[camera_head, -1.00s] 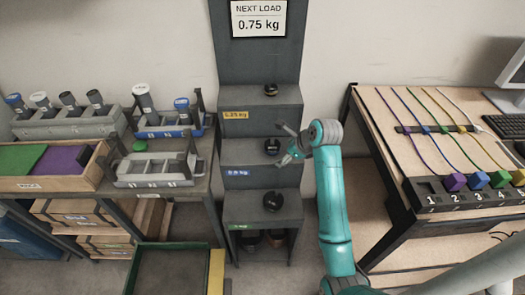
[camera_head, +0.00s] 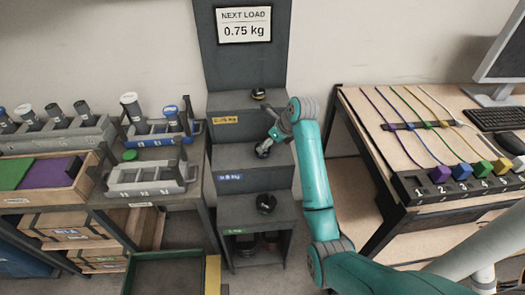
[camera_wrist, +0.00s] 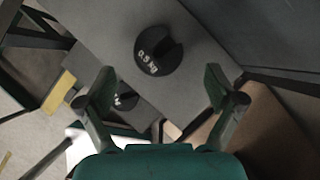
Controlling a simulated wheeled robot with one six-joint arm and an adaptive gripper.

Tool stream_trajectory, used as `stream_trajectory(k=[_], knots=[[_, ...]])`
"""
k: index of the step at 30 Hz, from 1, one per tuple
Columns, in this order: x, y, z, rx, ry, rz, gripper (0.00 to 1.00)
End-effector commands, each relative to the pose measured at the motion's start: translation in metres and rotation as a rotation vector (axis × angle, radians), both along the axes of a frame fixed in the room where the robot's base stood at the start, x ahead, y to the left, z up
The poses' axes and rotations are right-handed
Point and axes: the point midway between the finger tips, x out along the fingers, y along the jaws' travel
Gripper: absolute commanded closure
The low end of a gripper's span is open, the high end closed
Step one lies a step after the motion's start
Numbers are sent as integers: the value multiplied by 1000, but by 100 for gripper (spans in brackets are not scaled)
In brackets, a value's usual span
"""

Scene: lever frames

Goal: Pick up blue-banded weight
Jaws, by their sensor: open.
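The weight on the middle step, a black disc beside the blue shelf label, shows in the head view (camera_head: 263,152), partly covered by my gripper. In the wrist view the black slotted disc (camera_wrist: 155,52) reads 0.5 kg; no blue band shows on its top. My gripper (camera_head: 268,143) is open and empty just above that weight in the head view. In the wrist view the disc lies just beyond the fingertips of my gripper (camera_wrist: 159,72), between their lines, and appears apart from both fingers.
Other dark weights stand on the top step (camera_head: 258,94) and bottom step (camera_head: 266,203). The stepped stand (camera_head: 235,152) has a back panel with a 0.75 kg sign (camera_head: 244,24). A cable table (camera_head: 395,195) is to the right, a rack bench (camera_head: 150,192) to the left.

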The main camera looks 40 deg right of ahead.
Motion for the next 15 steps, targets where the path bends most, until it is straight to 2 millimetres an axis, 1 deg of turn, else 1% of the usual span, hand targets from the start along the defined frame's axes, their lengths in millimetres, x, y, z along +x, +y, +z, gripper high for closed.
stream_trajectory(k=[6,9,15], knots=[[15,6,-27,2,2,2,8],[20,7,-35,2,1,1,8],[23,7,-40,0,-1,0,8]])
